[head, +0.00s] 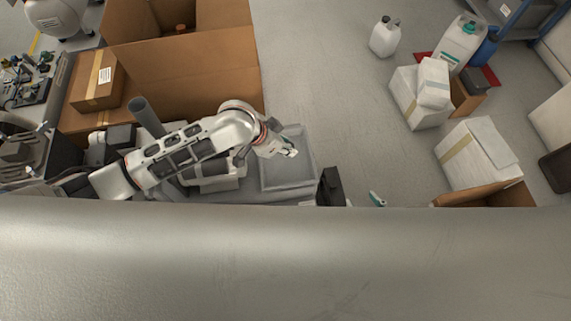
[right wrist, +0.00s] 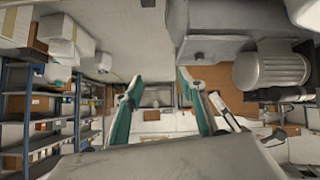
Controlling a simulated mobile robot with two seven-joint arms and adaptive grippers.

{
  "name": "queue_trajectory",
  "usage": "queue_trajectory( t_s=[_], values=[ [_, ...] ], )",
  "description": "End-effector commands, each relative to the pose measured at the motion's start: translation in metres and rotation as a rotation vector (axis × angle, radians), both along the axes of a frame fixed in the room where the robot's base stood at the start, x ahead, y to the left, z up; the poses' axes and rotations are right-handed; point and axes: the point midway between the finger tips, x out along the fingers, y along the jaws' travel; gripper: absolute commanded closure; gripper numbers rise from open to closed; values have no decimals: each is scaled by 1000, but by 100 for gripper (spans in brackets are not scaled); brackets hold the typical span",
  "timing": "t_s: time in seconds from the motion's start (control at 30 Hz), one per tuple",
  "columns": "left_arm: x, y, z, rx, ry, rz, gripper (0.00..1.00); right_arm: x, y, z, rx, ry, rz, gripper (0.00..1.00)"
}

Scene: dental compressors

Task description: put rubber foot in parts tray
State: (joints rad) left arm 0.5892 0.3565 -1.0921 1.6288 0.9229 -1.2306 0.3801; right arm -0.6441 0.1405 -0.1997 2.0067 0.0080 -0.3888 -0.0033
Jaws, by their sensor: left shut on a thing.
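The parts tray (head: 290,180) is a shallow grey open bin, right of the large cardboard box in the head view. My left gripper (head: 289,152) is over the tray's inside, toward its right side. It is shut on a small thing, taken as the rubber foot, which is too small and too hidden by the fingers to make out. In the right wrist view my right gripper (right wrist: 157,84) has its two teal-padded fingers wide apart with nothing between them. In the head view only a teal bit of the right gripper (head: 377,198) shows, right of the tray.
A large open cardboard box (head: 190,65) stands behind the tray. A closed carton (head: 97,80) and machine parts are at left. White boxes (head: 478,153) and a white jug (head: 385,37) are at right. Open floor (head: 335,100) lies between.

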Motion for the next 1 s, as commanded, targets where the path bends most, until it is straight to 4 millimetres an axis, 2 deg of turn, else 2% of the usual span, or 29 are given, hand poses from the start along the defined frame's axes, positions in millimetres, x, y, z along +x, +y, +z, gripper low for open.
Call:
queue_trajectory(
  t_s=[0.03, 0.3, 0.4, 0.5, 0.73, 1.0],
  values=[
    [-4, 0, -23, 2, 11, 0, 90, -4, -1, -12, -6, 11, 1, 60],
    [-5, 0, -89, 1, 12, 0, 90, 7, -7, -22, -30, -6, 4, 60],
    [-4, 0, -107, 2, 10, 0, 90, 7, -8, -26, -35, -1, 5, 60],
    [-3, 0, -119, 1, 8, 1, 90, 8, -6, -25, -33, -6, 10, 60],
    [-1, 0, -129, 0, 2, 0, 90, 14, -4, -19, -30, -26, 17, 60],
    [-3, 0, -167, 1, 7, 1, 90, 13, 2, -24, -20, -24, 27, 60]
  ],
)
